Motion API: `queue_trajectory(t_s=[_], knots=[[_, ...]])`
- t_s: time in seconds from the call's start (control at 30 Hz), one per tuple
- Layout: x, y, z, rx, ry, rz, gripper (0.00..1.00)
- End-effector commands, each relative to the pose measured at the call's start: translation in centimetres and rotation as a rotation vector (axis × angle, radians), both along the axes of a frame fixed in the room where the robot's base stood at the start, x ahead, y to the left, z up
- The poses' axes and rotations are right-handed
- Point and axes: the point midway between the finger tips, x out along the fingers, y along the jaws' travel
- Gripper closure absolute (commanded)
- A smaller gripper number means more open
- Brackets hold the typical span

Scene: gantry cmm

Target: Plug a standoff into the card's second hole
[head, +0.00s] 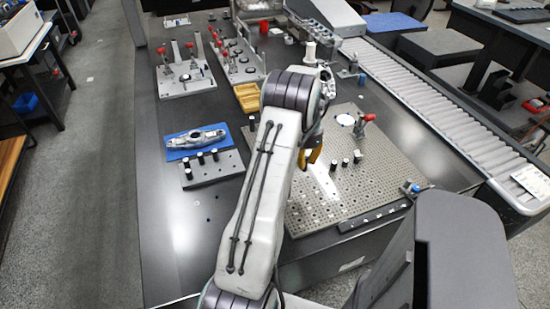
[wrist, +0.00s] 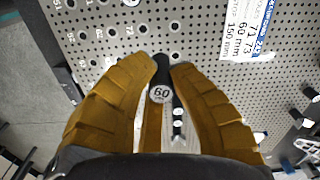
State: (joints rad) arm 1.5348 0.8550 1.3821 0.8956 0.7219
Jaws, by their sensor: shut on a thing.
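My gripper (wrist: 160,72) is shut on a black standoff (wrist: 162,76) whose white end label reads 60, in the wrist view. The standoff is between the yellow fingertips, above the perforated plate (wrist: 200,30); I cannot tell whether its far end touches the plate. A card (wrist: 245,28) with a blue band and the lines "71 73", "60 mm" and "150 mm" lies on the plate at upper right. Numbered holes run along the left, partly blurred. In the head view, my arm hides most of the gripper; one yellow finger (head: 315,153) shows over the perforated plate (head: 370,190).
Several black standoffs (head: 345,163) stand on the plate right of the gripper, near a red-handled clamp (head: 364,122). A grey block (head: 215,175) with more standoffs and a blue mat (head: 182,143) with a metal part are at left. A roller conveyor (head: 440,115) borders the right.

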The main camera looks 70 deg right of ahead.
Motion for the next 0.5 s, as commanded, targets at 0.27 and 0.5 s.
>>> queue_trajectory(t_s=[0.27,0.5], knots=[[-3.8,-0.3,0.4,-0.002,0.000,-0.111,1.00],[-4.3,-0.4,0.1,-0.001,0.000,-0.124,1.00]])
